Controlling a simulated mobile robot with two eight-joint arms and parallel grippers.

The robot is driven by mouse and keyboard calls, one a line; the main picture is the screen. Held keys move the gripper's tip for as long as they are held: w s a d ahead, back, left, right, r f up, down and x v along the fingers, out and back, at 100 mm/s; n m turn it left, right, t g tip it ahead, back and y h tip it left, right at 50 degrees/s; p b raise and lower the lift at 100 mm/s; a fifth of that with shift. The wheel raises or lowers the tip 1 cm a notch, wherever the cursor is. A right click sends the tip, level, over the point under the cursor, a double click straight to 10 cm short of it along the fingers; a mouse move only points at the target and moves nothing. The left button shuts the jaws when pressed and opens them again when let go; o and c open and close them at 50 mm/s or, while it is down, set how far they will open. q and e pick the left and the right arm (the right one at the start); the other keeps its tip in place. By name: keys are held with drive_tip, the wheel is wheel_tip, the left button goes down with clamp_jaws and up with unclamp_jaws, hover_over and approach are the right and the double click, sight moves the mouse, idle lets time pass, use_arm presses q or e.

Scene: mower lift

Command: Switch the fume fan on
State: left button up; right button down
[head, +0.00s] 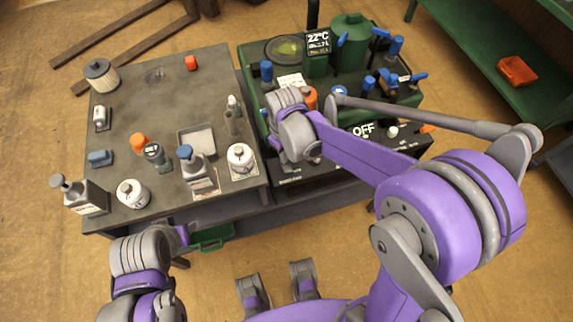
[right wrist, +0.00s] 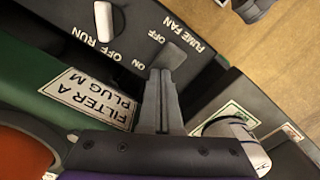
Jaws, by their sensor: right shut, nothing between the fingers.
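In the right wrist view, a grey rocker-like switch (right wrist: 174,55) sits on the black panel under the label FUME FAN, with OFF and ON printed beside it. My right gripper (right wrist: 163,76) is shut and empty. Its fingertips are right at the switch's edge; I cannot tell whether they touch. In the head view, my right gripper (head: 300,150) is over the left part of the black front panel (head: 290,178), and the arm hides the switch.
A white toggle (right wrist: 103,22) marked OFF and RUN is beside the switch. A label reading FILTER A PLUG M (right wrist: 90,97) is on green housing. A white canister (right wrist: 236,135) stands close by. The grey table (head: 160,100) at left holds several bottles and a tray.

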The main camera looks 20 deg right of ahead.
wheel_tip(320, 180, up, 7)
drive_tip(key=p, duration=0.4)
drive_tip(key=shift+f, duration=0.1)
idle(0.6)
drive_tip(key=s+d+r+m+t, duration=0.2)
drive_tip(key=s+d+r+m, duration=0.1)
drive_tip(key=s, duration=0.4)
drive_tip(key=s+d+r+m+t+p, duration=0.1)
drive_tip(key=s+d+r+m+t, duration=0.2)
drive_tip(key=s, duration=0.4)
drive_tip(key=shift+d+p, duration=0.3)
idle(0.5)
